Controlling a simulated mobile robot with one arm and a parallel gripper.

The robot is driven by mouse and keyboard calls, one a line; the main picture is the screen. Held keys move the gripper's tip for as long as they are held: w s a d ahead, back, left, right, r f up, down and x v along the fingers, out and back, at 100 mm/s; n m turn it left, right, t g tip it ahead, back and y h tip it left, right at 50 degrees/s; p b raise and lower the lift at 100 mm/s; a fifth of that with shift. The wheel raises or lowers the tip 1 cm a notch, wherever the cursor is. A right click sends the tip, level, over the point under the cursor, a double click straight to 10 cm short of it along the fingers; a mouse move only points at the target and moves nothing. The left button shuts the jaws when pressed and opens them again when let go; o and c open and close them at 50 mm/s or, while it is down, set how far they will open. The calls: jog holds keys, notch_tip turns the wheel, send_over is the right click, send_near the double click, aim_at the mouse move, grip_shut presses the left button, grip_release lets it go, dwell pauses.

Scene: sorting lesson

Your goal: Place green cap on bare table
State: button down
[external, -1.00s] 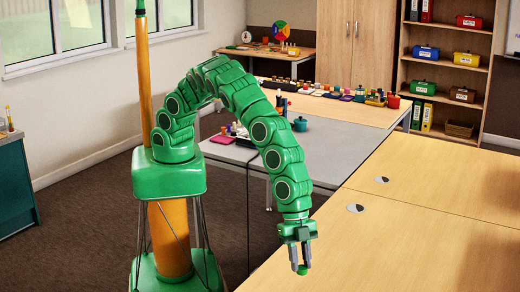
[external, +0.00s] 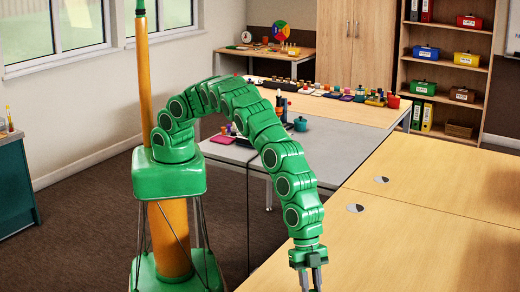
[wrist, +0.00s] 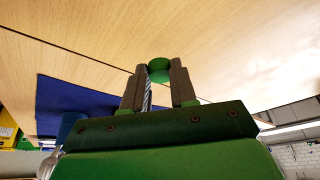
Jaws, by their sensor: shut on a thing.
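The green cap (wrist: 159,68) is a small round piece held between the fingertips of my gripper (wrist: 158,84) in the wrist view. My gripper is shut on it. In the external view my gripper (external: 308,281) reaches the bottom edge of the picture, and the cap is out of sight there. The bare wooden table (external: 410,235) lies to the right of my gripper and its pale top also fills much of the wrist view (wrist: 240,50). I cannot tell whether the cap touches the table.
A blue mat (wrist: 75,100) lies at the left in the wrist view, with a yellow object (wrist: 8,127) near it. Two round discs (external: 355,208) (external: 381,180) lie on the table. A grey table (external: 325,150) with a teal pot (external: 300,124) stands behind.

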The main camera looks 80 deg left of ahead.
jog(key=shift+f, duration=1.55)
jog(key=c, duration=0.9)
grip_release()
jog(key=shift+f, duration=0.15)
jog(key=v, duration=1.2)
jog(key=shift+r, duration=0.25)
